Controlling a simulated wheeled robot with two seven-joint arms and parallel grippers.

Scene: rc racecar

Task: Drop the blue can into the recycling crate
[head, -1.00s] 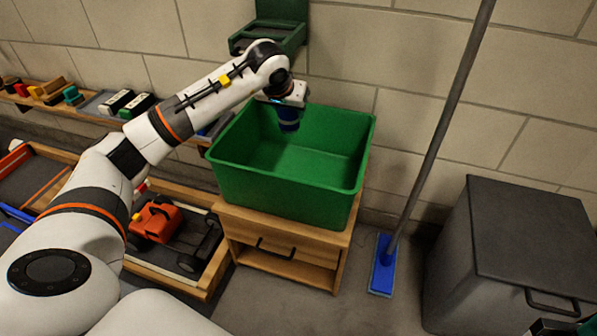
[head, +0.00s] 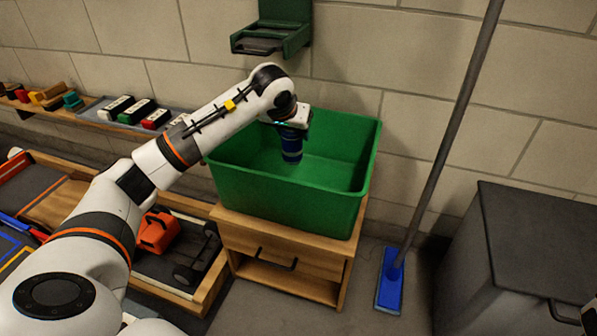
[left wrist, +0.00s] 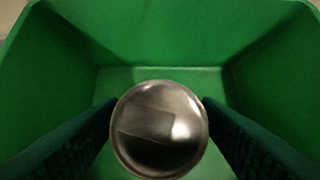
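The blue can (head: 291,150) hangs upright below my left gripper (head: 293,128), inside the opening of the green recycling crate (head: 285,205). In the left wrist view the can's round silver end (left wrist: 160,128) sits between the two dark fingers of my left gripper (left wrist: 160,110), which touch its sides. The crate's green walls and floor (left wrist: 165,75) lie around and beyond the can. No other item shows in the crate, though its near floor is hidden in the head view.
The crate stands on a wooden cabinet (head: 285,240) with a drawer. A blue-footed mop (head: 389,280) leans on the wall to the right, beside a dark grey bin (head: 535,235). A wooden track with an orange car (head: 157,232) lies left. A green bracket (head: 275,38) hangs above.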

